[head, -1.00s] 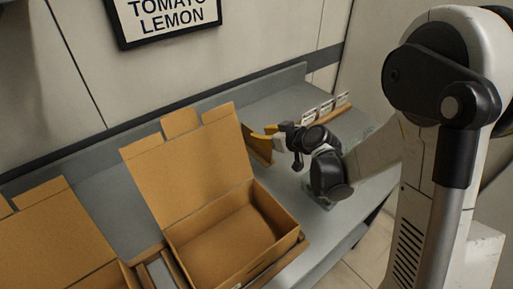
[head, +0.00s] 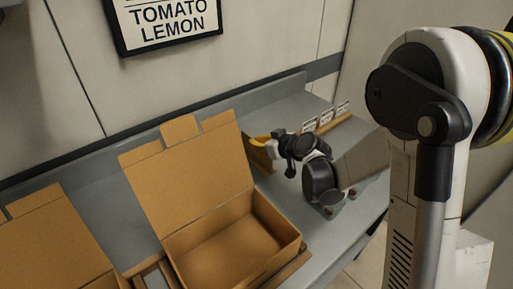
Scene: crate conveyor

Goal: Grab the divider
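A yellow-orange panel (head: 261,158), which may be the divider, stands on the grey bench just right of the open cardboard box's raised lid. The lid hides part of it. My gripper (head: 273,149) is at the panel's upper right, with its pale fingertips close to or touching it. The fingertips are small and overlap the panel, so I cannot tell whether they are open or shut on it.
An open, empty-looking cardboard box (head: 277,229) stands front centre, its lid raised. Another box (head: 50,245) stands at the left. Small label cards (head: 326,117) line a wooden strip at the back right. A sign (head: 168,24) hangs on the wall.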

